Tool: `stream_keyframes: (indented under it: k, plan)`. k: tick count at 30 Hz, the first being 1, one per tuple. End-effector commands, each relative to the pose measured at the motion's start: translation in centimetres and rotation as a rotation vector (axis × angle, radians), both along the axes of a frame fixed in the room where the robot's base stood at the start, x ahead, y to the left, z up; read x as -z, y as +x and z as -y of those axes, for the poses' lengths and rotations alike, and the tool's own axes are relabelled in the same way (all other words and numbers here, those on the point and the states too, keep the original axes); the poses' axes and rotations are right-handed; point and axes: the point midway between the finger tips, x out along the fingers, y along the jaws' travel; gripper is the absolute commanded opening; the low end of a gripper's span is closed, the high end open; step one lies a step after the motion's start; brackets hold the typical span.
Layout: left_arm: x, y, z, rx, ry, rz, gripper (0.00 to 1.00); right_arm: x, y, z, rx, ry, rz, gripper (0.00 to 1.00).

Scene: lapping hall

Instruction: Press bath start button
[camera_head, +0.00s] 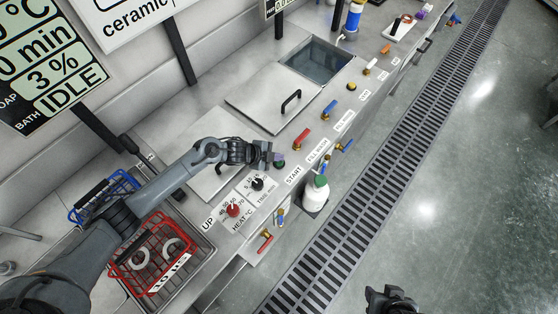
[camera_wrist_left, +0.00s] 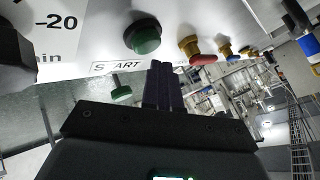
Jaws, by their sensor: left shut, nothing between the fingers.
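The green start button (camera_head: 279,163) sits on the steel bench front beside the START label (camera_head: 294,175). It shows large in the left wrist view (camera_wrist_left: 143,37), above the START label (camera_wrist_left: 116,66). My left gripper (camera_head: 266,155) is shut and empty, close beside the button. In the left wrist view its closed fingertips (camera_wrist_left: 162,70) are just below and right of the button, with a gap showing between them in the picture. The wall display (camera_head: 62,88) reads BATH IDLE. My right gripper (camera_head: 391,300) is at the lower right, above the floor; its jaws are unclear.
The black timer knob (camera_head: 257,184) and red heat knob (camera_head: 233,210) are close by. A white bottle with a green cap (camera_head: 315,195) stands in front. A red basket (camera_head: 152,254) holds rings. Red (camera_head: 302,139) and blue (camera_head: 330,108) valve handles line the bench.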

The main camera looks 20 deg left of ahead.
Motion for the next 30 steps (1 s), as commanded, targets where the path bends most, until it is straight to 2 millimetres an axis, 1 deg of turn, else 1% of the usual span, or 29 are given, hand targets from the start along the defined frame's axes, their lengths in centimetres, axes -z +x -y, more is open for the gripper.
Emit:
stream_keyframes:
  k: [19, 30]
  plan:
    - [0.03, -0.01, 0.0, 0.0, 0.0, 0.0, 0.0, 0.05, -0.03, 0.16, -0.004, -0.007, 0.0, 0.43]
    - [0.9, 0.01, 0.01, 0.0, 0.0, 0.0, 0.0, 0.56, -0.04, 0.15, -0.004, -0.006, -0.001, 0.43]
